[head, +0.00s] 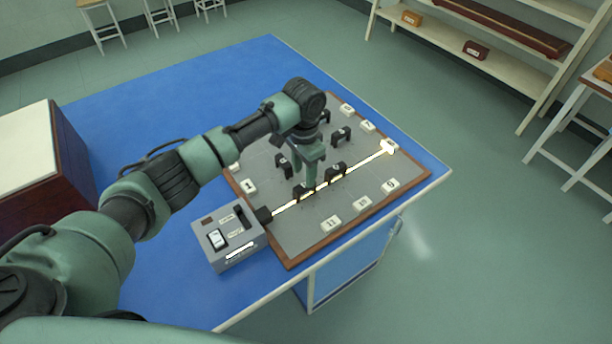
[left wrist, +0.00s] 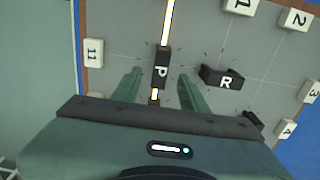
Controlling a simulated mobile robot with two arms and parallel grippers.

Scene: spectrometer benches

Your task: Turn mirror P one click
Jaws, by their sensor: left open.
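Mirror P (left wrist: 161,68) is a dark block with a white letter P, standing on the grey board with the bright beam running along its line. In the head view it is the dark piece (head: 303,193) nearest the lamp box. My left gripper (head: 310,182) points down over it. In the left wrist view the open fingers (left wrist: 159,75) lie one on each side of mirror P, with a gap on both sides. I cannot tell how far down the tips reach. My right gripper is not in view.
Mirror R (left wrist: 222,78) stands close to the right finger. Other dark mirrors, such as one (head: 340,135), stand on the board (head: 300,236). White number blocks line its edge, including 11 (left wrist: 93,53). A grey lamp box (head: 229,237) sits at the board's left corner.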

